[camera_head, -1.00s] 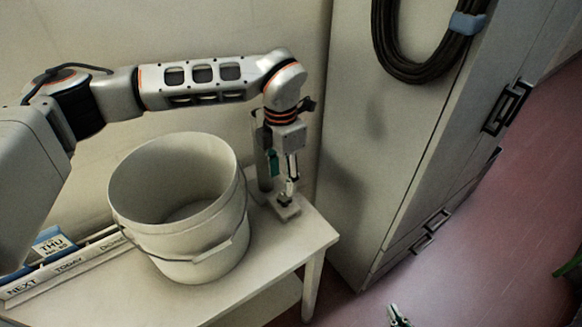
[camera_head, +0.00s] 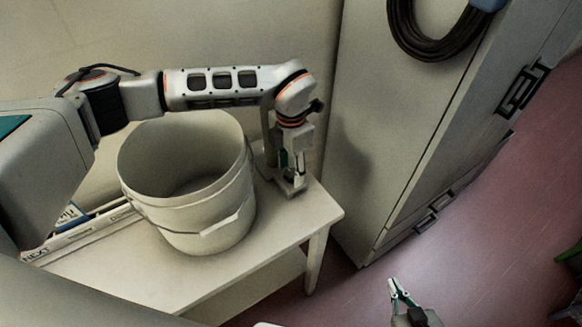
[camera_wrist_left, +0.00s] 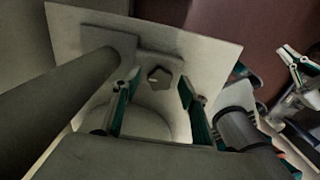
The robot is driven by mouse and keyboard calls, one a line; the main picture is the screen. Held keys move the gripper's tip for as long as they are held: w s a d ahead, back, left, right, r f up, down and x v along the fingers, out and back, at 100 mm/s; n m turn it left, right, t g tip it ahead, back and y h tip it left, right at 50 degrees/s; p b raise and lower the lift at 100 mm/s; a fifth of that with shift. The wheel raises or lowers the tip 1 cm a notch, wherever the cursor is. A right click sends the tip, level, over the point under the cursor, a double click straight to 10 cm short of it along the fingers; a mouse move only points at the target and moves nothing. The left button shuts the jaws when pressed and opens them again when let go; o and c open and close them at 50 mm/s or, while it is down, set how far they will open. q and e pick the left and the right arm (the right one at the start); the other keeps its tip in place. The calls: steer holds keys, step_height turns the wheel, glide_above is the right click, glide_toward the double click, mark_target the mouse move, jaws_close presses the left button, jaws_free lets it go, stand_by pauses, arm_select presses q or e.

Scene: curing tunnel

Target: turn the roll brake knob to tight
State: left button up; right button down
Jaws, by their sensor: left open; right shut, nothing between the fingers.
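In the head view my left gripper (camera_head: 292,172) points down over the base plate (camera_head: 293,188) at the table's right end, and hides the knob. My right gripper (camera_head: 400,290) is shut and empty, low over the floor right of the table.
A large pale bucket (camera_head: 200,217) stands on the white table (camera_head: 325,208), left of the left gripper. A grey cabinet (camera_head: 375,150) with a hung black cable coil (camera_head: 440,45) stands to the right. A thick dark cylinder (camera_wrist_left: 60,105) passes close left of the knob.

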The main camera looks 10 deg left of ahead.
arm_select(q)
steer(key=c, duration=1.1)
steer(key=m, duration=0.8)
steer(key=shift+m+b, duration=0.3)
steer(key=m, duration=0.9)
steer(key=shift+m, duration=0.3)
